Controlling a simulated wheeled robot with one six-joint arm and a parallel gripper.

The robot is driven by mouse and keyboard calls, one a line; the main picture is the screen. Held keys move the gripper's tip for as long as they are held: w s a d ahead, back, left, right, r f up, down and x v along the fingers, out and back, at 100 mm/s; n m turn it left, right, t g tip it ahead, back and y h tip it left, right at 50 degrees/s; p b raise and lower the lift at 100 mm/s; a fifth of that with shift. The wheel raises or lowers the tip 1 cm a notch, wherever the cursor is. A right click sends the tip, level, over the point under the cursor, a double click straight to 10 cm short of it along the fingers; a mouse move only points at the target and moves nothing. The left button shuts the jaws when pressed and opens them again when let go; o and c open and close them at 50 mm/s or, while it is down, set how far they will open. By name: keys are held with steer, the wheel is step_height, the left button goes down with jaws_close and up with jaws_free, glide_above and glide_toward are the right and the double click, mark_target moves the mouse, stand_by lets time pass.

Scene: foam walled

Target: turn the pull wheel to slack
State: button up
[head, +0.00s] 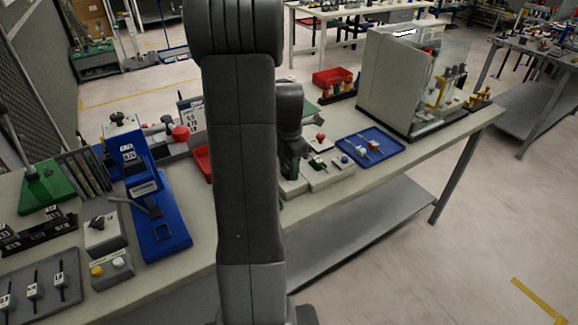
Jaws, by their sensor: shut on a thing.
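My arm rises through the middle of the head view and hides a strip of the bench behind it. Its far end comes down right of the upper link, and my gripper (291,172) shows only in part there, low over the bench. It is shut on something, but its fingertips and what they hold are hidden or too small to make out. I cannot pick out the pull wheel for sure; it may be behind my arm or gripper. How far it is turned does not show.
The long bench (440,132) carries a blue tray (388,139), grey boxes with knobs (330,177), a clear-fronted cabinet (390,80) and a red bin (333,77). At left stand a blue fixture (166,230) and a grey button box (112,270). The floor at right is clear.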

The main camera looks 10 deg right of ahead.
mark_target(289, 169)
stand_by(0.5)
steer(key=o, duration=1)
steer(key=shift+c, duration=0.2)
step_height(289, 169, up, 14)
steer(key=shift+f, duration=0.1)
step_height(289, 169, down, 14)
steer(key=shift+r, duration=0.1)
stand_by(0.5)
